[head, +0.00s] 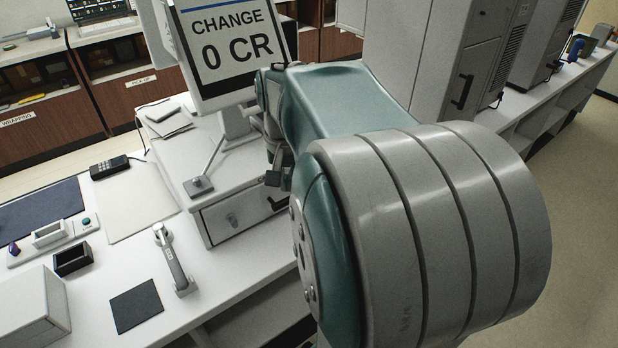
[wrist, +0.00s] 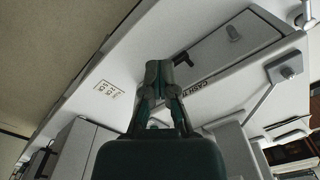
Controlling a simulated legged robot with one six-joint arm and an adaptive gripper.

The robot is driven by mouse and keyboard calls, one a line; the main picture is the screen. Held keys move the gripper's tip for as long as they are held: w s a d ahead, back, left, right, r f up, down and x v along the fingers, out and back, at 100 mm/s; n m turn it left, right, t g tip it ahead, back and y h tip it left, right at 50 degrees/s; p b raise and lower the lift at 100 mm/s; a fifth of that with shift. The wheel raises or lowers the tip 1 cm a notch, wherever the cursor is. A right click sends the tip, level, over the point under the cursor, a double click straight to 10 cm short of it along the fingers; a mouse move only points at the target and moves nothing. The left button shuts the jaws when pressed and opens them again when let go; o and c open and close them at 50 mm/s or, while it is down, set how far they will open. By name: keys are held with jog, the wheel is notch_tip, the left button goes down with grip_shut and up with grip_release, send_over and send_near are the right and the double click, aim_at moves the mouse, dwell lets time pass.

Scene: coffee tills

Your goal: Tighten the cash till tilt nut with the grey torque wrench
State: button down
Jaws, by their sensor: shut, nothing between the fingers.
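The cash till stands on the white counter under the "CHANGE 0 CR" screen (head: 229,40). Its drawer front (head: 240,212) has a round lock and a dark handle. A small square plate with a raised knob (head: 199,185) sits on the till top, joined to a thin rod; I cannot tell whether this is the tilt nut. It also shows in the wrist view (wrist: 287,70). A grey handled tool, apparently the torque wrench (head: 174,262), lies on the counter left of the till. My gripper (wrist: 158,68) is shut and empty near the drawer; my arm partly hides it in the head view.
A dark square mat (head: 136,304), a small black box (head: 73,259) and a white box (head: 32,312) lie on the counter at left. A card terminal (head: 109,167) is behind. Tall grey machines (head: 460,60) stand right of the till.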

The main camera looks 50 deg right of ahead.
jog(key=shift+s+d, duration=0.7)
jog(key=shift+d, duration=0.15)
jog(key=shift+s+d, duration=0.65)
jog(key=shift+d, duration=0.2)
jog(key=shift+r, duration=0.1)
jog(key=shift+r, duration=0.35)
notch_tip(320, 180, up, 16)
jog(key=shift+f, duration=0.25)
dwell(4.9)
